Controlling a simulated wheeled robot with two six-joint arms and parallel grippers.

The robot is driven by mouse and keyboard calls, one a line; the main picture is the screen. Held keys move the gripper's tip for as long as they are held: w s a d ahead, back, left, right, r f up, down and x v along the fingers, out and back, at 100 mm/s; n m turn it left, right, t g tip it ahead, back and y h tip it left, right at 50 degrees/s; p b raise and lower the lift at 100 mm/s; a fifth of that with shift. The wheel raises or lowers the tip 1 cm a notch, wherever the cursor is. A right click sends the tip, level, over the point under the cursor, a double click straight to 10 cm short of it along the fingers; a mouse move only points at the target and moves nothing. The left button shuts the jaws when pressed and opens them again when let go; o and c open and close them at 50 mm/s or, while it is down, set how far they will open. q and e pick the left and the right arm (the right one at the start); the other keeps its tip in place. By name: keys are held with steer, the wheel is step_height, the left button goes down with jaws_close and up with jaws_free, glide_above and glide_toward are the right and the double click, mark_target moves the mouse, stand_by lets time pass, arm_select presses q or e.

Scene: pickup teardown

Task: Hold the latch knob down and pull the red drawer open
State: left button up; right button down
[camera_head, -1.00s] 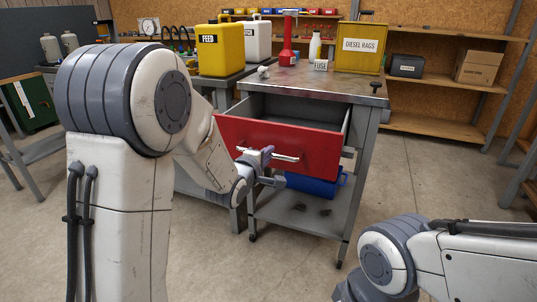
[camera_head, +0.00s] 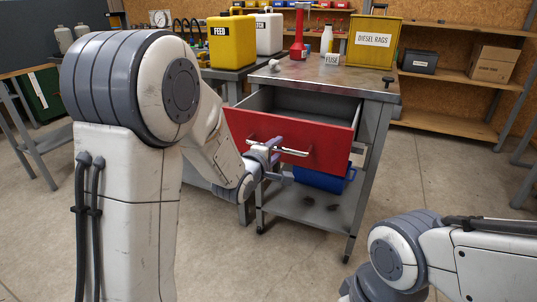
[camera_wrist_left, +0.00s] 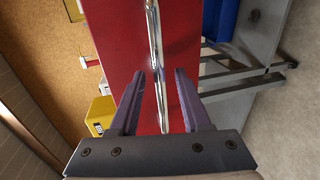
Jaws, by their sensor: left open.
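The red drawer (camera_head: 325,146) is pulled partly out of the grey metal workbench (camera_head: 372,140), with its grey inside showing. Its pale bar handle (camera_head: 295,152) runs across the front. My left gripper (camera_head: 278,162) is at the handle, with its fingers spread. In the left wrist view, the handle (camera_wrist_left: 155,40) passes between the two purple fingers (camera_wrist_left: 160,100), with a gap on each side. A dark knob (camera_head: 388,84), which looks like the latch knob, stands at the benchtop's right front corner; nothing touches it. My right arm shows at lower right, its fingers out of view.
On the bench are a yellow diesel rags box (camera_head: 373,42), a red tool (camera_head: 299,40), a white bottle (camera_head: 326,40) and a fuse box (camera_head: 331,60). A blue container (camera_head: 320,180) sits below the drawer. The floor right of the bench is clear.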

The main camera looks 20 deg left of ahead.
arm_select(q)
steer(key=b+v, duration=0.6)
steer(key=v, duration=0.3)
steer(key=shift+s, duration=0.2)
